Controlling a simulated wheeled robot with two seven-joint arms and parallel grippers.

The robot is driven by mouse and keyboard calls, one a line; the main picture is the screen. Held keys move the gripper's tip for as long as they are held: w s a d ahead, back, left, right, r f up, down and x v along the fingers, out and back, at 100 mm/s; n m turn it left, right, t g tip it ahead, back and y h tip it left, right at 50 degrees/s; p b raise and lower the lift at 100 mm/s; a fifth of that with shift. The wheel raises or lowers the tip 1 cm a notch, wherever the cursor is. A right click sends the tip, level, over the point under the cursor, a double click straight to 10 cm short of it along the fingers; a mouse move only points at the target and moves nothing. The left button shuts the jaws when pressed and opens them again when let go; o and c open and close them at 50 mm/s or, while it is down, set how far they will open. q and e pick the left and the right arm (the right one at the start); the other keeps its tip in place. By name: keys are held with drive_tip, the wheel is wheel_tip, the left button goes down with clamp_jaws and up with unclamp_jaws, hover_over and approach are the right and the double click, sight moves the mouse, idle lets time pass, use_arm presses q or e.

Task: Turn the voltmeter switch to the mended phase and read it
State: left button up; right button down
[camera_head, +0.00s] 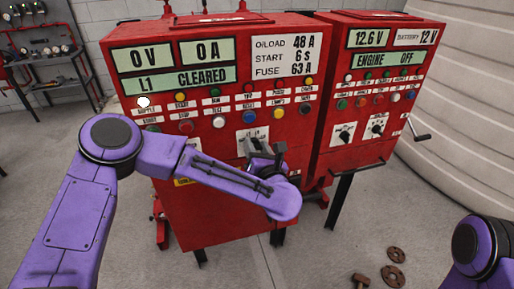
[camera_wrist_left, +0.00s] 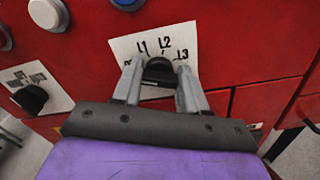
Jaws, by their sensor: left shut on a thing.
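The voltmeter switch is a black knob (camera_wrist_left: 158,71) on a white plate marked L1, L2 and L3 (camera_wrist_left: 124,46). The plate also shows in the head view (camera_head: 246,133), low on the red left cabinet. My left gripper (camera_wrist_left: 160,78) is shut on the knob, with one finger on each side of it. My gripper hides much of the knob, so I cannot tell which mark it points at. The voltmeter display (camera_head: 140,57) reads 0 V. The message display (camera_head: 179,81) reads L1 CLEARED. My right gripper is out of view.
The ammeter display (camera_head: 207,51) reads 0 A. Another black knob (camera_wrist_left: 31,98) sits left of the switch, with coloured buttons above. A second red cabinet (camera_head: 375,102) with a crank handle (camera_head: 417,130) stands at right. Metal parts (camera_head: 396,275) lie on the floor.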

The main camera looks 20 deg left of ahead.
use_arm(q)
drive_tip(key=shift+r, duration=0.1)
drive_tip(key=m+b, duration=0.1)
drive_tip(key=m, duration=0.3)
drive_tip(key=shift+w+d, duration=0.1)
drive_tip(key=shift+m, duration=2.3)
drive_tip(key=o, duration=0.9)
drive_tip(key=shift+o, duration=0.8)
drive_tip(key=shift+w, duration=0.1)
drive_tip(key=shift+f, duration=0.2)
